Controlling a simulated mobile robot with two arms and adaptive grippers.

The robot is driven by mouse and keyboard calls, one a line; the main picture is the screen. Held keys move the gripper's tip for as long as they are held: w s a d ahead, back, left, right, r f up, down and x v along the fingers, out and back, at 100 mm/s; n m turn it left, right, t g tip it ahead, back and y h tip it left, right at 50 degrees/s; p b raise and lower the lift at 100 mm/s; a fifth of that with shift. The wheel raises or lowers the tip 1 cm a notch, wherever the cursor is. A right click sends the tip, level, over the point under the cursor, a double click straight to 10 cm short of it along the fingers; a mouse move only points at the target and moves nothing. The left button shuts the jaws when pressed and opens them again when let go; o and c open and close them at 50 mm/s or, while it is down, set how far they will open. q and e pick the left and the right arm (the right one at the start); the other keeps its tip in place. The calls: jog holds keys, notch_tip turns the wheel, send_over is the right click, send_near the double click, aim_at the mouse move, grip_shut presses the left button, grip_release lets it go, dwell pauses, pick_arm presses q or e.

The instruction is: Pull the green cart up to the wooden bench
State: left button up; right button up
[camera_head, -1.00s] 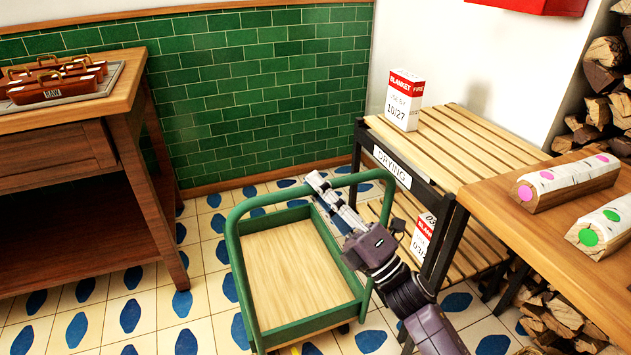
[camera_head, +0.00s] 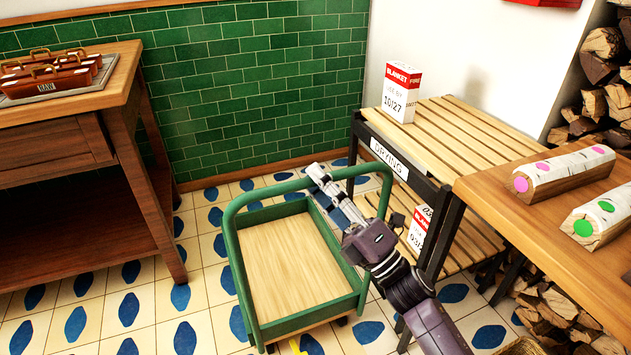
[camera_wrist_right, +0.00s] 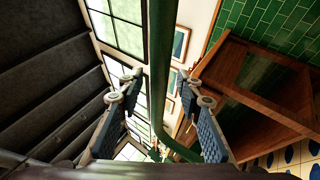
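The green cart (camera_head: 298,326) stands on the tiled floor, with a pale wood deck, green rims and a tall green handle loop. My right gripper (camera_head: 317,171) is at the handle's top bar. In the right wrist view my right gripper (camera_wrist_right: 160,92) has its fingers apart, one on each side of the green bar (camera_wrist_right: 161,60), with a gap visible beside it. A wooden bench (camera_head: 535,235) with a thick top is at the right. A second wooden table (camera_head: 128,75) with a drawer front stands at the left. My left gripper is not in view.
A slatted rack (camera_head: 455,135) labelled DRYING stands close to the cart's right, with a red-and-white box (camera_head: 399,92) on top. Two painted logs (camera_head: 561,171) lie on the bench. Firewood is stacked at the right. Tiled floor (camera_head: 120,310) is clear left of the cart.

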jog(key=v, duration=1.1)
jog(key=shift+s+d, duration=0.2)
jog(key=shift+f, duration=0.1)
